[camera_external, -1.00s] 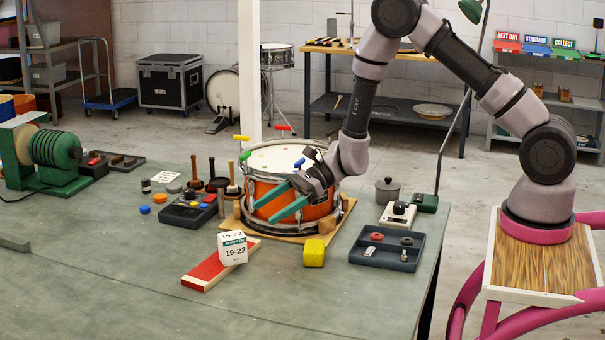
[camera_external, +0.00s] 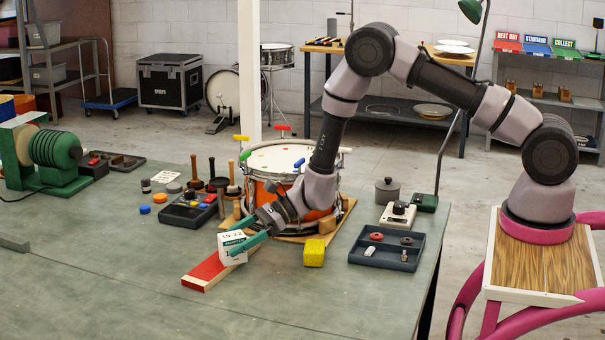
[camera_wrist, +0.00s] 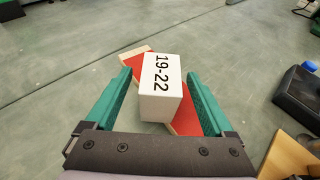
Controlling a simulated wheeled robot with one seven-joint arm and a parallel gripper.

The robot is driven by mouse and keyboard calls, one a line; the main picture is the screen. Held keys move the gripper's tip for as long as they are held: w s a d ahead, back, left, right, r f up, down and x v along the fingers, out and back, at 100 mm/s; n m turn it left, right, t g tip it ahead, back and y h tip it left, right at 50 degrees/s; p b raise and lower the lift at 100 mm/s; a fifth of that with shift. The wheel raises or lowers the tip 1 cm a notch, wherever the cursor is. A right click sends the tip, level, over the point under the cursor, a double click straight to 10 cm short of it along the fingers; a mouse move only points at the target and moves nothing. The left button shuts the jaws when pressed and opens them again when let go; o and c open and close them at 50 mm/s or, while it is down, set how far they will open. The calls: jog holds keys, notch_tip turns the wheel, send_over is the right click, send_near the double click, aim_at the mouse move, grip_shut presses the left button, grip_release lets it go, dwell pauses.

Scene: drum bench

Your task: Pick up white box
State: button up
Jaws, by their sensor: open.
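The white box (camera_external: 231,256) has a green band and the marking 19-22. It sits on a red block with pale wooden edges (camera_external: 203,274) on the bench. In the wrist view the white box (camera_wrist: 160,90) stands between the two green fingers, with a visible gap on the left and a smaller one on the right. My gripper (camera_external: 240,242) is open at the box, and its fingers partly hide the box's face in the external view. The gripper also shows in the wrist view (camera_wrist: 160,98), with the fingertips reaching alongside the box.
An orange drum (camera_external: 318,222) on a wooden base stands just behind my gripper. A yellow block (camera_external: 314,253) and a dark tray of small parts (camera_external: 412,254) lie to the right. A dark device with coloured buttons (camera_external: 187,211) is behind left. The bench front is clear.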

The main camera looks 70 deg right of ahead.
jog(key=shift+w+a+f, duration=0.15)
jog(key=shift+w+a, duration=0.05)
jog(key=shift+w, duration=0.05)
grip_shut()
